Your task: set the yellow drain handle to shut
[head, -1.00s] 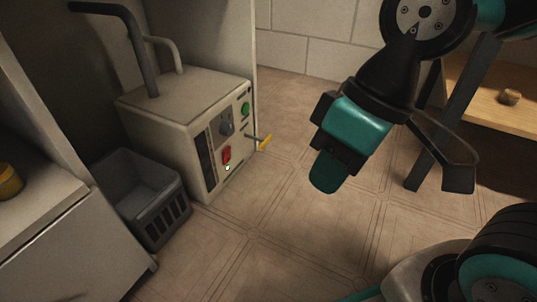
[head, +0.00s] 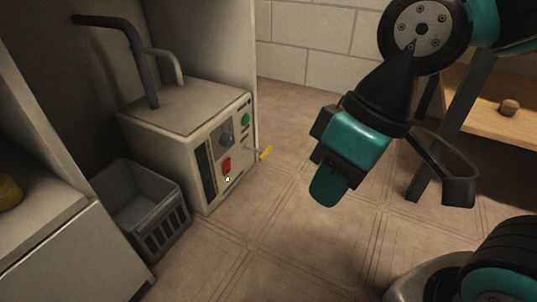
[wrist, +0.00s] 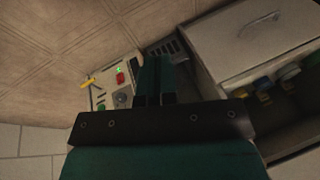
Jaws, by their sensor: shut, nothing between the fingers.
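The yellow drain handle (head: 265,153) sticks out on a short stem from the right side of the control face of a beige box unit (head: 163,112). In the wrist view the yellow handle (wrist: 88,84) shows at the left, beside the panel. My gripper (head: 328,190) is shut and empty, pointing down in the air to the right of the handle and apart from it. In the wrist view its closed fingers (wrist: 153,78) cover part of the box unit.
The panel has a red switch (head: 227,165), a grey knob (head: 226,138) and a green button (head: 245,120). A grey crate (head: 163,222) stands left of the box on the floor. A wooden bench (head: 490,105) stands at right. The floor before the panel is clear.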

